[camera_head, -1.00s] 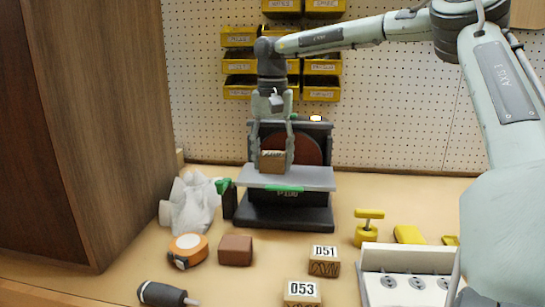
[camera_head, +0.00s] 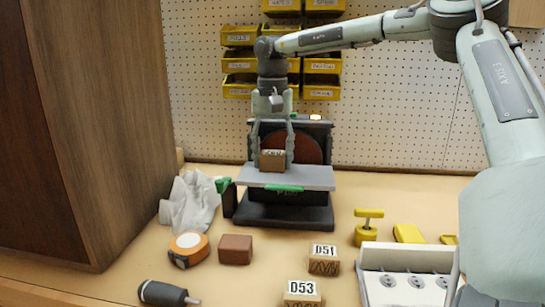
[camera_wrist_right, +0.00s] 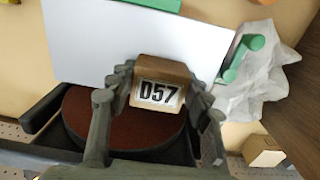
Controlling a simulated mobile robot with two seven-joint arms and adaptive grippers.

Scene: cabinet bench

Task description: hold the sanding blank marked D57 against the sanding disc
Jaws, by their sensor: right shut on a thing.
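The sanding blank marked D57 (camera_wrist_right: 158,94) is a small brown wooden block with a white label. My right gripper (camera_wrist_right: 160,92) is shut on it, one finger on each side. In the head view my right gripper (camera_head: 272,155) holds the blank (camera_head: 272,163) upright just above the grey rest table (camera_head: 300,178), in front of the sanding disc (camera_head: 308,150). The reddish-brown disc (camera_wrist_right: 115,122) also shows in the wrist view, beside the blank. I cannot tell whether the blank touches the disc or the table. My left gripper is not in view.
A crumpled white bag (camera_head: 188,205) sits left of the sander. A socket panel (camera_head: 405,265) and yellow clamp (camera_head: 368,228) stand right. A tall cabinet (camera_head: 90,120) blocks the left.

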